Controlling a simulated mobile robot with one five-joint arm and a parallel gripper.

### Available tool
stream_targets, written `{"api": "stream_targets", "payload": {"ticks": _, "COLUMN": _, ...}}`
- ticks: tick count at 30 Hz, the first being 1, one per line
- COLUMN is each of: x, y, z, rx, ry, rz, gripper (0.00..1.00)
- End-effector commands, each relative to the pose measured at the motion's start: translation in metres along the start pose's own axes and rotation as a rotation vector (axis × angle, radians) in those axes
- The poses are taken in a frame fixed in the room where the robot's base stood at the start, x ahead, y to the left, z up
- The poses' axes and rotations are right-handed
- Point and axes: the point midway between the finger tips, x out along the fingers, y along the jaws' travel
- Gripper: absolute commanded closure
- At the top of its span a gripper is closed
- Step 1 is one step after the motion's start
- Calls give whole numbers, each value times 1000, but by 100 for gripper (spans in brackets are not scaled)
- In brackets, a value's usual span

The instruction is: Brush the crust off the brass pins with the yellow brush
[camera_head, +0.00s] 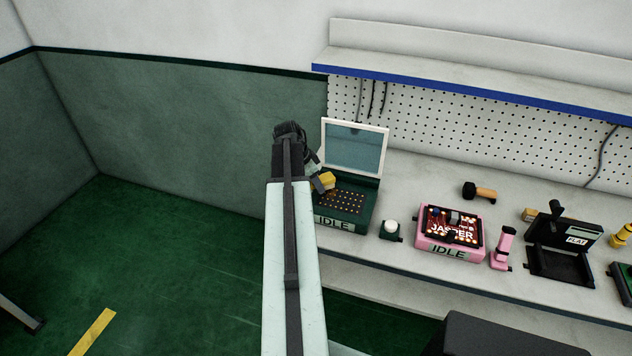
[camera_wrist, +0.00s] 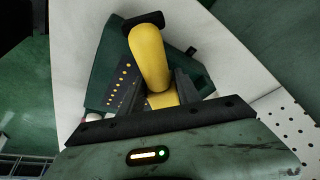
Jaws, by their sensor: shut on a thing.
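My gripper (camera_head: 316,184) is shut on the yellow brush (camera_head: 327,180) at the left side of the green machine (camera_head: 352,186). In the wrist view, the yellow brush (camera_wrist: 150,60) runs up from between my jaws (camera_wrist: 160,92) and has a black end at the top. Brass pins (camera_head: 346,202) stand in rows on the machine's dark bed. Some pins (camera_wrist: 121,82) also show in the wrist view, just left of the brush. Whether the brush touches any pin, and how much crust is on them, I cannot tell.
The machine's framed lid (camera_head: 354,148) stands open at the back; its front label reads IDLE. On the bench to the right are a white button (camera_head: 391,227), a pink JASPER fixture (camera_head: 450,245), a pink bottle-like tool (camera_head: 502,248) and a black press (camera_head: 560,245).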

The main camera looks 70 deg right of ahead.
Motion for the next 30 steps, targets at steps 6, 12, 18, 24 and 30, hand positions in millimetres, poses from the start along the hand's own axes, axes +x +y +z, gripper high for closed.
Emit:
{"api": "stream_targets", "payload": {"ticks": 6, "x": -1, "y": 0, "z": 0, "rx": -1, "ry": 0, "rz": 0, "gripper": 93}}
{"api": "stream_targets", "payload": {"ticks": 12, "x": 0, "y": 0, "z": 1, "rx": -1, "ry": 0, "rz": 0, "gripper": 93}}
{"api": "stream_targets", "payload": {"ticks": 18, "x": 4, "y": 0, "z": 3, "rx": -1, "ry": 0, "rz": -1, "gripper": 93}}
{"api": "stream_targets", "payload": {"ticks": 24, "x": 8, "y": 0, "z": 4, "rx": -2, "ry": 0, "rz": -1, "gripper": 93}}
{"api": "stream_targets", "payload": {"ticks": 30, "x": 11, "y": -1, "z": 6, "rx": -2, "ry": 0, "rz": -1, "gripper": 93}}
